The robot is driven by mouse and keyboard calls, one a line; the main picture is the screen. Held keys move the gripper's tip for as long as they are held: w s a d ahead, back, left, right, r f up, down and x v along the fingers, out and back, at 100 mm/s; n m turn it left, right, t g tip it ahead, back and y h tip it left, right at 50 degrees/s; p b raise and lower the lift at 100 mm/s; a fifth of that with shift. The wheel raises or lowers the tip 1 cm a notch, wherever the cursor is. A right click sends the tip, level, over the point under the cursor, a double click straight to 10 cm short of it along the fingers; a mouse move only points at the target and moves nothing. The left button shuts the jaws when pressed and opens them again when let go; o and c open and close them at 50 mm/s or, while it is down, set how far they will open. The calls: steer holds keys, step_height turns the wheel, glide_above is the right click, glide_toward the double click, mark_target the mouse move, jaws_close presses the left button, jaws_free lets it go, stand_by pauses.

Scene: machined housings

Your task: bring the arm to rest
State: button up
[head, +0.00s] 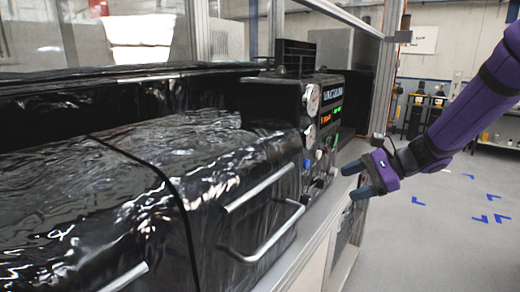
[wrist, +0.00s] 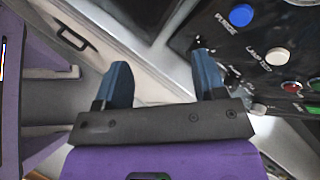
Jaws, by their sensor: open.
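My purple arm comes in from the right in the head view. My gripper (head: 357,180) hangs in the air beside the right end of the machine's front, near the control panel (head: 322,125). In the wrist view my gripper (wrist: 165,82) has its two blue fingers spread apart with nothing between them. Part of the panel, with a blue button (wrist: 241,15) and a white button (wrist: 278,56), shows to the right of the fingers. I cannot tell whether the gripper touches anything, but a gap seems to show.
A large machine under glossy black covering (head: 120,190) fills the left, with metal handles (head: 262,240) sticking out. A metal post (head: 385,75) stands behind my gripper. The grey floor (head: 440,250) at the right is clear, with blue corner marks.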

steer(key=s+d+r+n+t+h, duration=0.1)
steer(key=s+d+r+n+h, duration=0.1)
steer(key=s, duration=0.7)
steer(key=s+d+r+n+t+h, duration=0.1)
steer(key=s+d+r+n+h, duration=0.1)
steer(key=s+r+n+h, duration=0.2)
steer(key=s+d+r+n+h, duration=0.3)
steer(key=s+n, duration=0.5)
steer(key=s, duration=0.6)
steer(key=r+h, duration=0.1)
steer(key=h, duration=0.1)
steer(key=shift+t+h, duration=0.3)
steer(key=shift+t, duration=0.1)
steer(key=shift+d+r, duration=0.1)
